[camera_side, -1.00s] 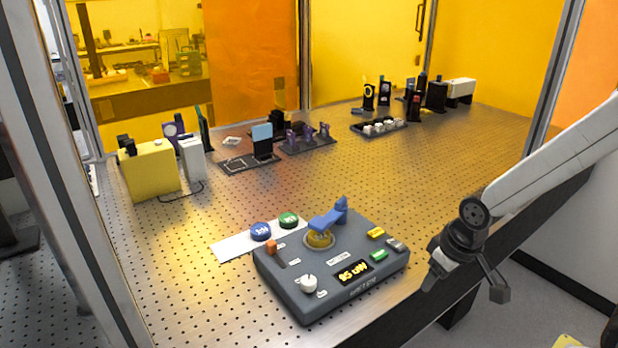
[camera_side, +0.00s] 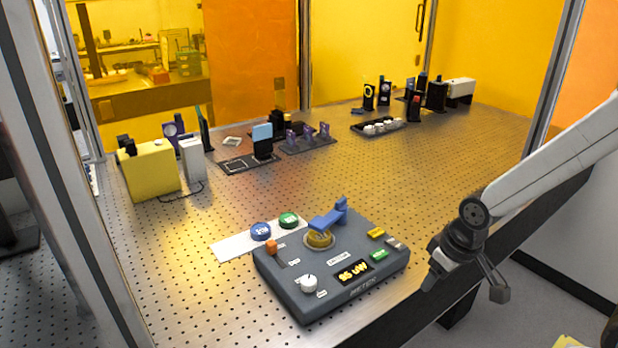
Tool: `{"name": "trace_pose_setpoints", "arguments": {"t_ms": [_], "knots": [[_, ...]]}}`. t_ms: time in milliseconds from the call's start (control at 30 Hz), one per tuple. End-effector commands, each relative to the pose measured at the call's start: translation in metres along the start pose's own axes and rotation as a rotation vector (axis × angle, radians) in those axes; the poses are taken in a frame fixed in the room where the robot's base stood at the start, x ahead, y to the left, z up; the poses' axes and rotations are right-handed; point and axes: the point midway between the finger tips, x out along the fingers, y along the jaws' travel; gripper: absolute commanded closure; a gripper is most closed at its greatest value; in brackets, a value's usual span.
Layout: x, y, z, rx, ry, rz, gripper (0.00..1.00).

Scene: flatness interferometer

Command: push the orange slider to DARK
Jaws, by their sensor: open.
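The orange slider (camera_side: 271,247) stands at the left end of the grey control box (camera_side: 335,270), near its far left edge. Small labels lie beside it, too small to read. My gripper (camera_side: 464,286) is at the right, past the right end of the box and near the table's front edge. Its fingers are spread apart with nothing between them. It is well clear of the slider and touches nothing that I can see.
The box also carries a blue lever on a brass-coloured base (camera_side: 320,239), a white knob (camera_side: 309,284), a lit display (camera_side: 354,272) and several small buttons. Blue (camera_side: 261,231) and green (camera_side: 289,220) discs lie on a white strip behind it. Optics stand farther back.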

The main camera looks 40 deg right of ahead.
Motion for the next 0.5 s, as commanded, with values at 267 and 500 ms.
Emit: {"name": "trace_pose_setpoints", "arguments": {"t_ms": [267,500], "knots": [[0.000,-0.001,-0.004,0.000,-0.001,-0.001,0.35],[0.000,-0.009,-0.036,-0.002,-0.018,-0.006,0.35]]}}
